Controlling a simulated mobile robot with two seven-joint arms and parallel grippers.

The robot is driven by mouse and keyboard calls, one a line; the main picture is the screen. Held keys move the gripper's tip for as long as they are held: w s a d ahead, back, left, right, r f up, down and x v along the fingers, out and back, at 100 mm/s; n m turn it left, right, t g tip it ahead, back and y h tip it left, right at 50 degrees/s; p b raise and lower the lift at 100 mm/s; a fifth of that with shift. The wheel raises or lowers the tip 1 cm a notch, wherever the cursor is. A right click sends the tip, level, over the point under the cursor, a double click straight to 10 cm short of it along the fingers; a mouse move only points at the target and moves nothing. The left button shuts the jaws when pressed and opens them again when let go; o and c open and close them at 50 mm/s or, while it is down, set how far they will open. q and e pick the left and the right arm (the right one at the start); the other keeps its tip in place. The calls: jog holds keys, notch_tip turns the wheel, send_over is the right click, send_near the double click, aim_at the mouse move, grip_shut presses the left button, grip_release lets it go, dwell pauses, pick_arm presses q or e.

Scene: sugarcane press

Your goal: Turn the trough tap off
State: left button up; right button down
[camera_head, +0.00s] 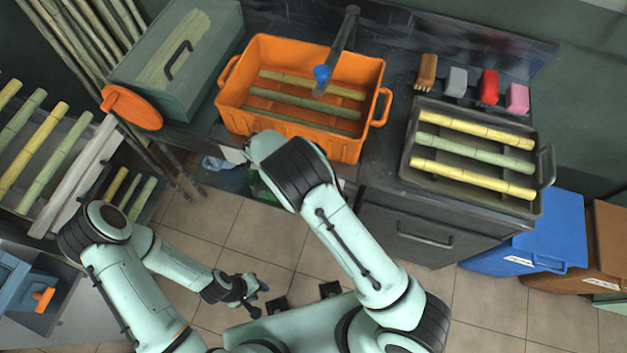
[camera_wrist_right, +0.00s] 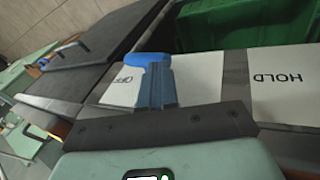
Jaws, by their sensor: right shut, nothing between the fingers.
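The orange trough (camera_head: 290,53) stands on the dark counter with several green and yellow canes in it. A dark spout (camera_head: 343,40) with a blue piece (camera_head: 322,73) reaches over it. In the right wrist view, a blue handle (camera_wrist_right: 147,59) lies at the tips of my right gripper (camera_wrist_right: 157,72), by a white label with upside-down letters like OFF (camera_wrist_right: 122,84). The right fingers are shut with nothing between them; I cannot tell whether they touch the handle. My right arm hides that gripper in the head view. My left gripper (camera_head: 259,298) is open and empty, low over the floor.
A HOLD label (camera_wrist_right: 289,77) and a green crate (camera_wrist_right: 245,25) lie beyond the right gripper. A dark tray of canes (camera_head: 410,160) and several coloured brushes or blocks (camera_head: 488,86) are on the counter's right. An orange disc (camera_head: 132,107) is at the trough's left.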

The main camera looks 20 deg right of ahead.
jog(key=shift+a+f, duration=0.15)
jog(key=shift+f, duration=0.1)
jog(key=shift+w+r, duration=0.1)
dwell(0.6)
